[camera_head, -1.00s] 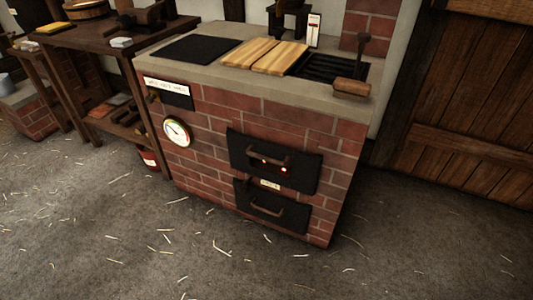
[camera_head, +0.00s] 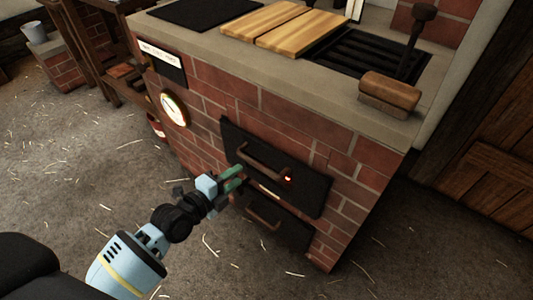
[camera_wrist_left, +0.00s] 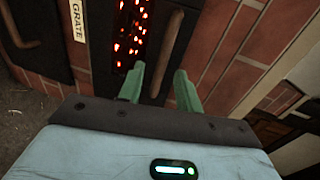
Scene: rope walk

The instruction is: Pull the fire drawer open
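The fire drawer (camera_head: 310,187) is the upper black front in the brick stove, with red embers glowing through it and a brown bar handle (camera_head: 262,160). It looks shut. In the left wrist view the embers (camera_wrist_left: 125,35) and the handle (camera_wrist_left: 165,50) show close ahead. My left gripper (camera_head: 240,178) is open, with green fingers, just in front of the drawer's left part. In the left wrist view the handle appears between the two fingertips (camera_wrist_left: 160,72); I cannot tell if they touch it. My right gripper is not in view.
Below is a second black front (camera_head: 285,228) with its own handle; a white "GRATE" label (camera_wrist_left: 78,20) sits between the two. A round gauge (camera_head: 174,108) is on the bricks. Boards (camera_head: 270,25) and a wooden-backed brush (camera_head: 390,92) lie on top. The straw-strewn floor in front is clear.

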